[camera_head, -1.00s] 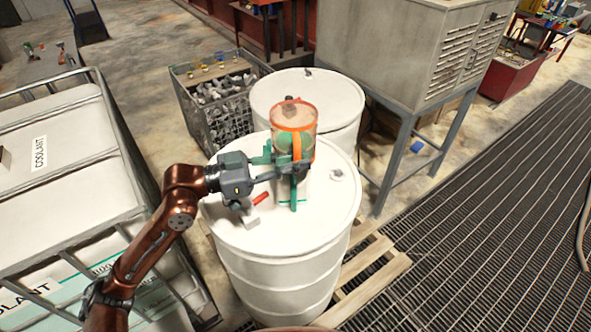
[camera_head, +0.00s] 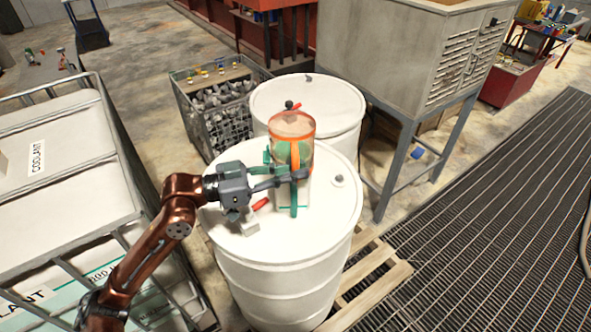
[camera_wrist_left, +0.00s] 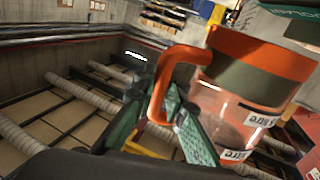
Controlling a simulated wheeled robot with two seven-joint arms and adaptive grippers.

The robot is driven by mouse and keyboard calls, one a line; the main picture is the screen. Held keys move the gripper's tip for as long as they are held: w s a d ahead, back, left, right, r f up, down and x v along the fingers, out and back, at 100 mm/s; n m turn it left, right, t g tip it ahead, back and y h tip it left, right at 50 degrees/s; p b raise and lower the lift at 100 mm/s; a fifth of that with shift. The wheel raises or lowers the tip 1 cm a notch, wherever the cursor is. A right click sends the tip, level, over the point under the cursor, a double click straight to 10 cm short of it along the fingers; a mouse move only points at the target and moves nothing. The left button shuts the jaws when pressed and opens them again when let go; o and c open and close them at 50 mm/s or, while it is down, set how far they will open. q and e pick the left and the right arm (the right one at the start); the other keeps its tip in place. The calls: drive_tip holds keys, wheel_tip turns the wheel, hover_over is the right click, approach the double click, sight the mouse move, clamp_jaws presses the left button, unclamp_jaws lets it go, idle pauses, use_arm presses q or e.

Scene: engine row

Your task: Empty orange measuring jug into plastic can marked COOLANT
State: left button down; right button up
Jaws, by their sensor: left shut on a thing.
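The orange-rimmed clear measuring jug (camera_head: 305,152) is held roughly upright above the near white drum. My left gripper (camera_head: 287,172) reaches in from the left and is shut on the jug's handle. In the left wrist view the jug (camera_wrist_left: 258,58) has its orange handle between the green fingers (camera_wrist_left: 180,108). A white and teal container (camera_head: 307,190), seemingly the plastic can, shows partly under and behind the jug. Part of it also shows at the top right of the wrist view (camera_wrist_left: 292,20). Its opening is hidden, and the jug's contents are unclear. My right gripper is out of view.
The near drum (camera_head: 285,245) stands on a wooden pallet (camera_head: 385,283), with a red-handled tap (camera_head: 250,222) on its top. A second white drum (camera_head: 335,98) stands behind. A caged tank marked COOLANT (camera_head: 60,150) is at left. A grey cabinet (camera_head: 385,50) stands behind right.

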sight(294, 153)
use_arm(q)
drive_tip(key=shift+w+r+n+p, duration=0.4)
drive_tip(key=shift+w+n+p, duration=0.45)
drive_tip(key=shift+p, duration=0.65)
drive_tip(key=shift+n+p, duration=0.25)
drive_tip(key=shift+p, duration=0.05)
drive_tip(key=shift+r, duration=0.1)
drive_tip(key=shift+r+n+y+p, duration=0.3)
drive_tip(key=shift+r+p, duration=0.1)
drive_tip(key=shift+p, duration=0.5)
idle(0.8)
drive_tip(key=shift+r+n+p, duration=0.3)
drive_tip(key=shift+r+p, duration=0.1)
drive_tip(key=shift+p, duration=0.5)
idle(0.5)
drive_tip(key=shift+r+n+p, duration=0.6)
drive_tip(key=shift+r+p, duration=0.05)
drive_tip(key=shift+p, duration=0.85)
idle(1.5)
